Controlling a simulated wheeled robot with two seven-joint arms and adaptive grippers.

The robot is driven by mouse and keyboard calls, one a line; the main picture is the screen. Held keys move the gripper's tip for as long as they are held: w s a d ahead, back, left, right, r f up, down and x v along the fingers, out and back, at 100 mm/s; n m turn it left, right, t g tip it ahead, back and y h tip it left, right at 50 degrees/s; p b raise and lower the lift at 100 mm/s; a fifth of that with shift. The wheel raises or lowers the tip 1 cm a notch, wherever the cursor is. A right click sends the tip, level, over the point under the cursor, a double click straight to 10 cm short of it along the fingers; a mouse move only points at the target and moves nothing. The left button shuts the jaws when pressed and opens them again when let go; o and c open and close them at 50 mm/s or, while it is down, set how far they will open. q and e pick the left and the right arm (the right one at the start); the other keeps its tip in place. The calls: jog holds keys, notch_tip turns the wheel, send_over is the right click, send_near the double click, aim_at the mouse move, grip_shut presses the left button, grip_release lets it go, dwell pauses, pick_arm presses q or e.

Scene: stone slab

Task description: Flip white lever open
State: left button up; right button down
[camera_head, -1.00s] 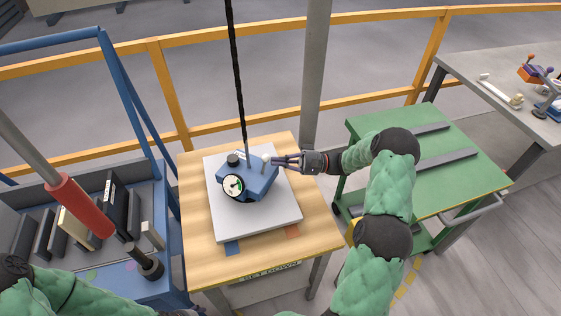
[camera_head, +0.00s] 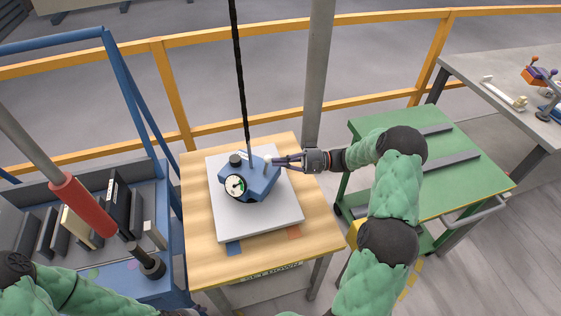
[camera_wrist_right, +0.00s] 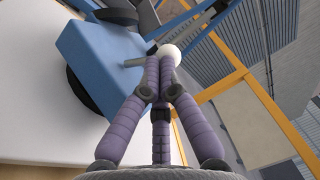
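A blue block-shaped device (camera_head: 262,181) with a round white gauge (camera_head: 236,186) sits on a pale square slab (camera_head: 285,214). The white lever's round knob (camera_wrist_right: 168,54) sits at the end of a short grey rod beside the blue body, in the right wrist view. My right gripper (camera_head: 272,161) reaches in from the right. Its purple fingers (camera_wrist_right: 161,66) converge at the knob and partly cover it and the rod; they look closed around it. The exact contact is hidden by the fingertips. My left gripper is out of frame; only its green sleeve shows at lower left.
The slab lies on a wooden table (camera_head: 198,215). A black cable (camera_head: 239,80) rises from the device. A blue cart (camera_head: 120,280) stands left, with a red-gripped bar above it. A green cart (camera_head: 455,180) stands right, a yellow railing (camera_head: 365,100) behind.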

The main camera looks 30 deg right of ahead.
pick_arm(q)
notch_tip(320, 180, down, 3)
jog(key=b, duration=0.3)
pick_arm(e)
jog(key=a+n+h, duration=0.1)
jog(key=n, duration=0.1)
jog(key=s+a+r+n+h, duration=0.1)
jog(key=s+a+n+g+h, duration=0.1)
jog(key=a+n+h, duration=0.1)
jog(key=shift+s+r+n, duration=0.2)
jog(key=shift+r+n, duration=0.1)
jog(key=shift+r, duration=0.05)
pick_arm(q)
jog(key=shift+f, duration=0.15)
pick_arm(e)
jog(key=shift+s+a, duration=0.15)
jog(key=shift+a, duration=0.1)
jog(key=shift+d+r, duration=0.1)
